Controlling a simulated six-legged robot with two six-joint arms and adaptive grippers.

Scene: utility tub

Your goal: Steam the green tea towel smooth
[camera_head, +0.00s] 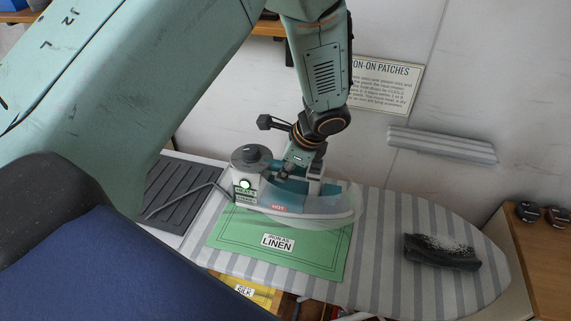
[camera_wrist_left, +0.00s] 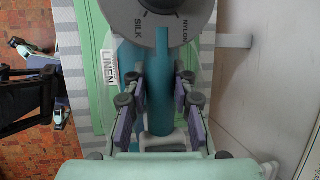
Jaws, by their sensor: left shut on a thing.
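The green tea towel (camera_head: 315,256) lies on the striped ironing board, with a label reading LINEN. It also shows in the wrist view (camera_wrist_left: 98,35). An iron (camera_head: 310,209) with a clear blue tank and a red HOT mark rests over the towel's far part and hides it. Its green light is lit. The iron's dial (camera_wrist_left: 162,12) shows SILK and NYLON; its pointer setting is not clear. My left gripper (camera_head: 297,172) is shut on the iron's handle (camera_wrist_left: 158,100). Dark jointed parts show at the wrist view's left edge; I cannot tell whether they are my right gripper.
A ridged dark rest (camera_head: 175,190) is at the left. A yellow SILK cloth (camera_head: 247,290) shows below the near edge. A wooden surface (camera_head: 545,255) stands right.

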